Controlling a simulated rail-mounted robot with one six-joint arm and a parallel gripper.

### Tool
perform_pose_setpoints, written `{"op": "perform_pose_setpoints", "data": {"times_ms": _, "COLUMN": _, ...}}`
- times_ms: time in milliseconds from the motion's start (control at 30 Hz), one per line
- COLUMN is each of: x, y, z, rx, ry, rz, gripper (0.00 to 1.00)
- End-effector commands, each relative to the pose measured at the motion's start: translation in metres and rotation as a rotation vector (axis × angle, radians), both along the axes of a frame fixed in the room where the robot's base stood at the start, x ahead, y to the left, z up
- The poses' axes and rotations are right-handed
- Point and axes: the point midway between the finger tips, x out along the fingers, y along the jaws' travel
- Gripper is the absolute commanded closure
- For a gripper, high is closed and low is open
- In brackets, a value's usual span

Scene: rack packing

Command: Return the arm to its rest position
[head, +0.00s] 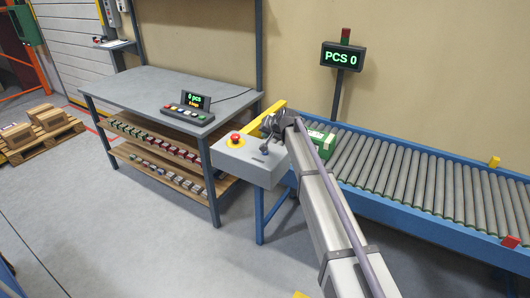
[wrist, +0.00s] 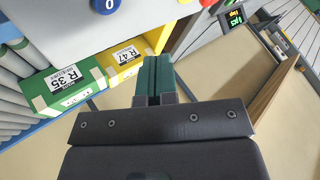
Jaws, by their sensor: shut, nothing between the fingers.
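My arm (head: 335,215) reaches from the lower right up to the near end of the roller conveyor. Its end is beside a grey control box, and the fingertips are hidden in the head view. In the wrist view my gripper (wrist: 153,75) has its dark green fingers together with nothing between them. A green box labelled R 35 (wrist: 52,92) and a yellow piece labelled R 47 (wrist: 118,68) lie beyond the fingers to the left. The green box (head: 320,147) sits on the rollers just right of my arm's end.
The grey control box (head: 240,160) with a red button is close left of my arm's end. The blue-framed conveyor (head: 430,185) runs right, mostly bare. A workbench (head: 165,95) with stocked shelves stands left. A PCS 0 display (head: 342,57) is behind. Floor at front left is clear.

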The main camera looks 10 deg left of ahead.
Motion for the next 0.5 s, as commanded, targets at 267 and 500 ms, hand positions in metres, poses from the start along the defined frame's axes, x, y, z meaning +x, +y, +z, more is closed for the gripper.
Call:
{"op": "perform_pose_setpoints", "data": {"times_ms": 267, "x": -0.005, "y": 0.000, "z": -0.003, "rx": -0.019, "ry": 0.020, "rz": 0.022, "gripper": 1.00}}
{"op": "perform_pose_setpoints", "data": {"times_ms": 500, "x": -0.161, "y": -0.072, "z": -0.032, "rx": -0.276, "ry": 0.241, "rz": 0.160, "gripper": 1.00}}
